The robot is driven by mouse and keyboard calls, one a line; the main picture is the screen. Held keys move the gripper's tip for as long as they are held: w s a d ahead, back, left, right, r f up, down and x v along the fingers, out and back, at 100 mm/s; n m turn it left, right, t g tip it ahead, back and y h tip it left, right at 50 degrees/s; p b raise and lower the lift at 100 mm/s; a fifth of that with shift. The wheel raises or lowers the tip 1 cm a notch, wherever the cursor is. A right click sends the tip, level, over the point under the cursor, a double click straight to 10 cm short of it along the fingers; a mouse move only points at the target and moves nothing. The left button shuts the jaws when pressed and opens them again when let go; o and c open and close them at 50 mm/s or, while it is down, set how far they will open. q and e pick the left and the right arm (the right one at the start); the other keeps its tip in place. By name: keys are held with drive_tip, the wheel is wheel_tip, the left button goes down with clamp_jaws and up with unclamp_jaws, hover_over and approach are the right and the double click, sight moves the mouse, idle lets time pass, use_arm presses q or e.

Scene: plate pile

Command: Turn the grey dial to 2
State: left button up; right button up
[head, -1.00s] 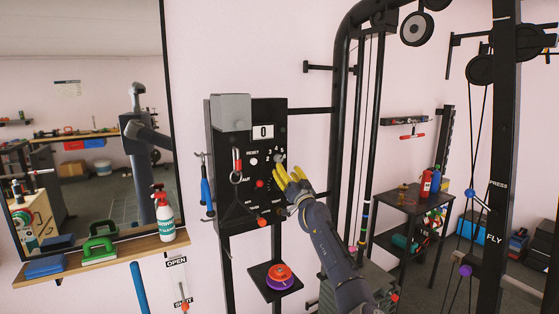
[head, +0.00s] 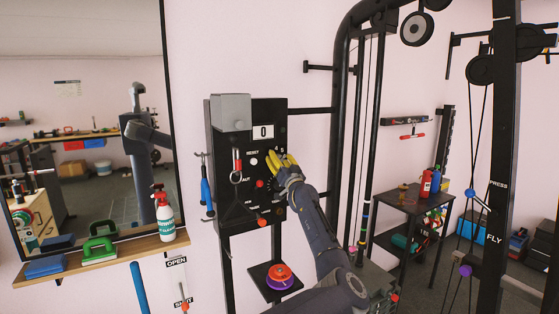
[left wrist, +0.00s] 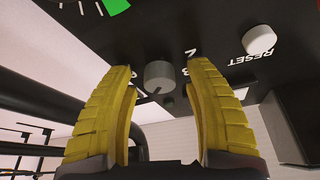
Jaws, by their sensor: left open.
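The grey dial (left wrist: 160,77) is a round knob on the underside-looking black panel in the left wrist view, with white numerals around it partly hidden by my fingers. My left gripper (head: 280,162) has yellow fingers and is open. In the left wrist view its fingers stand on either side of the dial, with visible gaps, so I see no firm contact. In the head view the fingers cover the dial. The setting it points to is too unclear to read. The display (head: 263,132) on the panel shows 0. My right gripper is not in view.
A white round knob (left wrist: 259,40) marked RESET sits beside the dial, and a red button (head: 260,184) is lower on the panel. A red and purple round object (head: 279,277) rests on a small shelf below. Dark machine posts (head: 341,130) stand close to the right.

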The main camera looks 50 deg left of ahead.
use_arm(q)
drive_tip(key=shift+c, duration=0.2)
clamp_jaws()
